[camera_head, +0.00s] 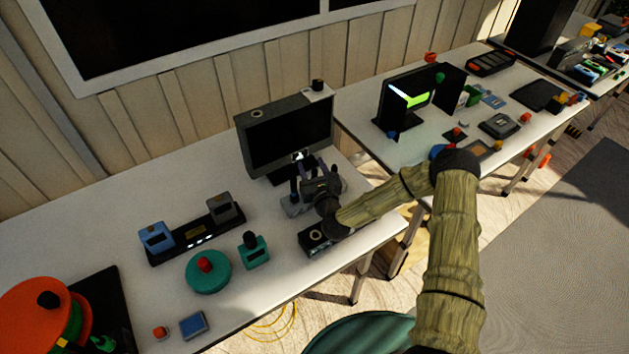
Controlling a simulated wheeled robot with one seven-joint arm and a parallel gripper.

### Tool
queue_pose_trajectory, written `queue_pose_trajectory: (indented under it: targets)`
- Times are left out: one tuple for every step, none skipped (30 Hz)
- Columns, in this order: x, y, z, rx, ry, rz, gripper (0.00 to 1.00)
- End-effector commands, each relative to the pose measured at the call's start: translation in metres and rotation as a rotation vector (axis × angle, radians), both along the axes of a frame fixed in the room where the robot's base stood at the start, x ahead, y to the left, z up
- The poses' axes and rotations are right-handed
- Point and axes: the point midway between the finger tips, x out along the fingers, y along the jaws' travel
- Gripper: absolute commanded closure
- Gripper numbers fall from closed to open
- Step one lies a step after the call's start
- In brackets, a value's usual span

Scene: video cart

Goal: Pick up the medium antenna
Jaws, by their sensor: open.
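My gripper (308,172) is open in front of the black monitor (287,138) on the near white table. Its fingers point toward the screen. A small grey block (290,207) sits under and beside the fingers, partly hidden by them. A small pale, lit item (299,156) shows near the fingertips at the screen's lower edge. I cannot tell whether it is touched. A black box with a ring on top (316,236) lies below my wrist. I cannot tell which thing is the medium antenna; it may be hidden behind my gripper.
Left of my gripper are a green block with a black knob (254,252), a teal disc with a red knob (208,272) and a black bar (196,238) carrying blue and grey blocks. A second table (372,152) with several devices stands right. The near table's back left is clear.

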Motion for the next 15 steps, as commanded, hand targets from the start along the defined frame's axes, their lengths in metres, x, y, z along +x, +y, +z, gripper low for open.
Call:
queue_pose_trajectory:
  targets:
    - [-0.0002,-0.0002,-0.0002,0.000,0.000,0.000,0.54]
    - [-0.0002,-0.0002,-0.0002,0.000,0.000,0.000,0.54]
    - [-0.0003,-0.0002,-0.0002,0.000,0.000,0.000,0.54]
    - [-0.0003,-0.0002,-0.0002,0.000,0.000,0.000,0.54]
    - [-0.0003,-0.0002,-0.0002,0.000,0.000,0.000,0.54]
    - [-0.0003,-0.0002,-0.0002,0.000,0.000,0.000,0.54]
    - [-0.0003,-0.0002,-0.0002,0.000,0.000,0.000,0.54]
    - [-0.0003,-0.0002,-0.0002,0.000,0.000,0.000,0.54]
    - [-0.0003,-0.0002,-0.0002,0.000,0.000,0.000,0.54]
    - [-0.0003,-0.0002,-0.0002,0.000,0.000,0.000,0.54]
    - [-0.0003,-0.0002,-0.0002,0.000,0.000,0.000,0.54]
    - [-0.0004,-0.0003,-0.0002,0.000,0.000,0.000,0.56]
    - [-0.0005,-0.0002,-0.0002,0.000,0.000,0.000,0.62]
    - [-0.0004,-0.0003,-0.0002,0.000,0.000,0.000,0.68]
    - [-0.0004,-0.0003,-0.0002,0.000,0.000,0.000,0.76]
